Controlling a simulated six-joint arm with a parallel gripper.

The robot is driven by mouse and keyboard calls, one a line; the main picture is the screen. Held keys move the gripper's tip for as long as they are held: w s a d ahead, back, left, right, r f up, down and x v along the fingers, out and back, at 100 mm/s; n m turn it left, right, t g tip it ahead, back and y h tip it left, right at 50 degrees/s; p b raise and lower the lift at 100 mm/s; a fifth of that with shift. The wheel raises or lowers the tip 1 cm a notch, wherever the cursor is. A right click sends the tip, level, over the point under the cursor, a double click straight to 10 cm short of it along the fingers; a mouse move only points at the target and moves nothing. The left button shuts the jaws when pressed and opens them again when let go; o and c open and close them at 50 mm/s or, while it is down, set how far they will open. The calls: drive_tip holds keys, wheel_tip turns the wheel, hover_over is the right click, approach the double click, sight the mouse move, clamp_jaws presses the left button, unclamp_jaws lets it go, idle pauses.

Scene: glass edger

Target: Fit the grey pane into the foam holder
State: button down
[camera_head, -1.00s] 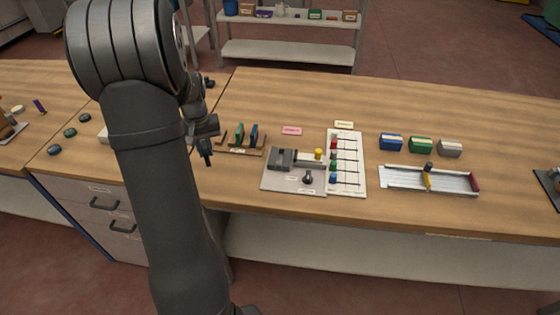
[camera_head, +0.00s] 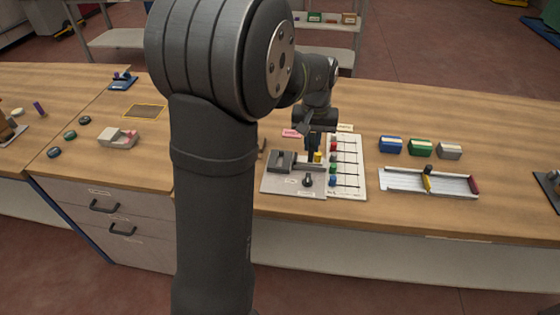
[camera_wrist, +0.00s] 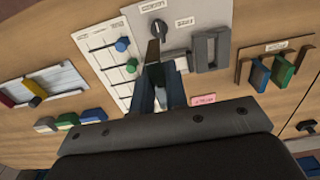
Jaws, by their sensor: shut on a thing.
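My gripper (camera_head: 313,147) hangs over the grey edger base (camera_head: 272,183) in the middle of the bench. The edger base also shows in the wrist view, with a black knob (camera_wrist: 158,28) and a raised grey block (camera_wrist: 210,48). I cannot tell for certain which thing is the foam holder.
A white lined board (camera_head: 357,184) with coloured knobs adjoins the base. Blue (camera_head: 391,143), green (camera_head: 420,147) and grey (camera_head: 449,149) blocks stand right, behind a pale tray (camera_head: 400,182). A rack (camera_wrist: 243,62) holds blue and green panes.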

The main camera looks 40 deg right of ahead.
hover_over(280, 165)
drive_tip(key=f, duration=0.6)
drive_tip(key=shift+w+d+f, duration=0.15)
drive_tip(key=shift+w+f, duration=0.05)
drive_tip(key=shift+f, duration=2.2)
drive_tip(key=shift+f, duration=0.2)
drive_tip(key=shift+s+f, duration=0.15)
drive_tip(key=shift+f, duration=0.35)
drive_tip(key=c, duration=1.5)
unclamp_jaws()
drive_tip(key=shift+o, duration=0.3)
wheel_tip(280, 165, up, 14)
drive_tip(key=shift+f, duration=0.25)
wheel_tip(280, 165, down, 13)
drive_tip(key=shift+r, duration=0.2)
